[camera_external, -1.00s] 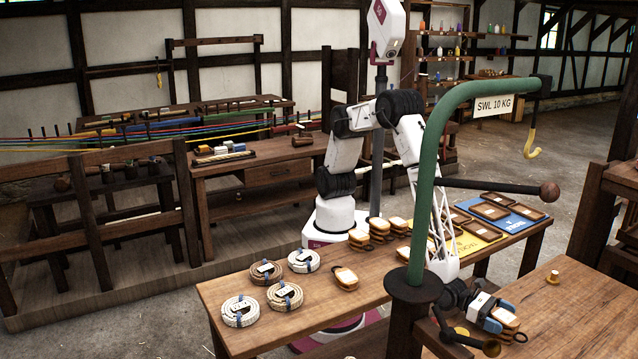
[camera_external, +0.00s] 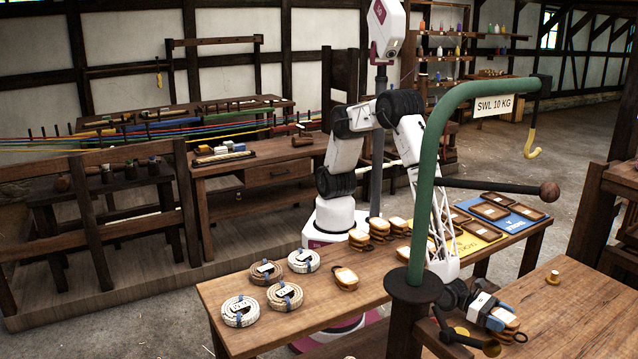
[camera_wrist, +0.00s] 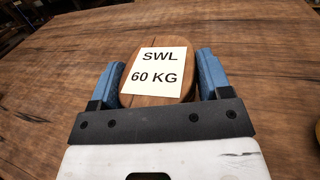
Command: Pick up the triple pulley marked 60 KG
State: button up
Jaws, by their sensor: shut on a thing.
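The pulley marked SWL 60 KG (camera_wrist: 157,72) is between the two blue fingers of my gripper (camera_wrist: 158,80) in the wrist view. It has a rounded wooden body with a white label facing the camera. My gripper is shut on its sides. In the external view my gripper (camera_external: 500,318) is at the lower right over the wooden table, with the wooden pulley (camera_external: 510,331) at its fingertips. I cannot tell whether the pulley touches the table. Its underside is hidden.
A green crane post (camera_external: 424,190) with an SWL 10 KG sign stands close to my arm. Several rope coils (camera_external: 284,296) and more wooden pulleys (camera_external: 345,278) lie on the bench.

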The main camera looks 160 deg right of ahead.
jog(key=shift+c, duration=0.4)
jog(key=shift+r, duration=0.2)
notch_tip(320, 180, up, 28)
jog(key=shift+f, duration=0.15)
dwell(0.4)
